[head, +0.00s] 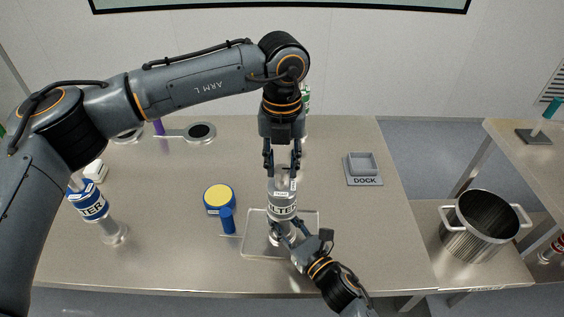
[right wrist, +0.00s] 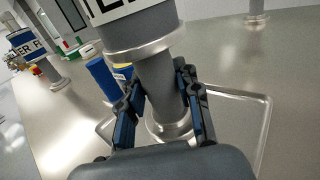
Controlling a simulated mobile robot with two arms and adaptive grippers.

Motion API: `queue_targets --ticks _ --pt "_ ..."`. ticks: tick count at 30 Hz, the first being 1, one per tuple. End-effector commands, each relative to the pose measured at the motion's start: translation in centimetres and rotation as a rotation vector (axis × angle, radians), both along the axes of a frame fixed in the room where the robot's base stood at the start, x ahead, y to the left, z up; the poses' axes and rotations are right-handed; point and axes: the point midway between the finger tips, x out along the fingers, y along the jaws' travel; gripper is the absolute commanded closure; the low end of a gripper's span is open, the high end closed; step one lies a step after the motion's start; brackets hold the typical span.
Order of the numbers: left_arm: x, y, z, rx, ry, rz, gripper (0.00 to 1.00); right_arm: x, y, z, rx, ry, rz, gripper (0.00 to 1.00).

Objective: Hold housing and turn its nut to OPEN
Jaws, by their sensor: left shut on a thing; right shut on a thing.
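The grey housing (head: 283,211) with a white band of black letters stands upright on a clear shallow tray (head: 251,246). In the right wrist view its band (right wrist: 111,9) and lower stem (right wrist: 161,88) show. My left gripper (head: 282,168) points straight down, shut on the nut (head: 281,184) at the housing's top, a finger on each side. Small white labels show there, but I cannot read them. My right gripper (head: 285,234) is shut around the stem below the band; its fingers flank the stem in the right wrist view (right wrist: 160,98).
A blue-banded housing (head: 92,205) stands at left. A yellow-topped blue container (head: 218,199) and a blue cylinder (head: 227,220) are just left of the tray. A grey DOCK block (head: 362,168) lies right. A steel pot (head: 482,222) stands beyond the table's right edge.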

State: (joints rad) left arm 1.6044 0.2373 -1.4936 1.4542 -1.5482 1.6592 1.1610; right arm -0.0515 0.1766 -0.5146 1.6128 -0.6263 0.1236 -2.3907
Motion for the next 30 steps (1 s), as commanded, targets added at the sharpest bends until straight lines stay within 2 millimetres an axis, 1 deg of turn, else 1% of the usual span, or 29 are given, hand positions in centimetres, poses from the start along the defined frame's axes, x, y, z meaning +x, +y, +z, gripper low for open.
queue_targets --ticks 9,10,11,12,13,23,26,29,30 --pt "0.0 0.0 0.1 -0.001 -0.001 0.002 1.00 0.0 0.0 -0.1 -0.002 0.002 -0.001 1.00" --pt "0.0 0.0 0.1 -0.001 0.000 0.002 0.65 0.0 0.0 -0.1 -0.002 0.002 -0.001 1.00" --pt "0.0 0.0 0.1 -0.001 0.000 0.002 0.59 0.0 0.0 -0.1 -0.002 0.002 -0.001 1.00" --pt "0.0 0.0 0.1 -0.001 0.000 0.002 0.51 0.0 0.0 -0.1 -0.002 0.002 -0.001 1.00" --pt "0.0 0.0 0.1 -0.001 0.000 0.002 0.46 0.0 0.0 -0.1 -0.002 0.002 -0.001 1.00" --pt "0.0 0.0 0.2 -0.001 -0.001 0.001 0.46 0.0 0.0 -0.1 -0.001 0.002 -0.001 1.00" --pt "0.1 0.0 1.1 -0.001 -0.003 0.001 0.46 0.0 0.0 -0.1 -0.001 0.002 -0.001 1.00" --pt "0.0 -0.1 2.8 -0.002 -0.004 0.000 0.46 0.0 0.0 -0.1 -0.001 0.002 -0.001 1.00" --pt "0.1 0.0 3.6 -0.001 -0.004 0.001 0.46 0.0 0.0 -0.1 -0.001 0.002 -0.001 1.00"
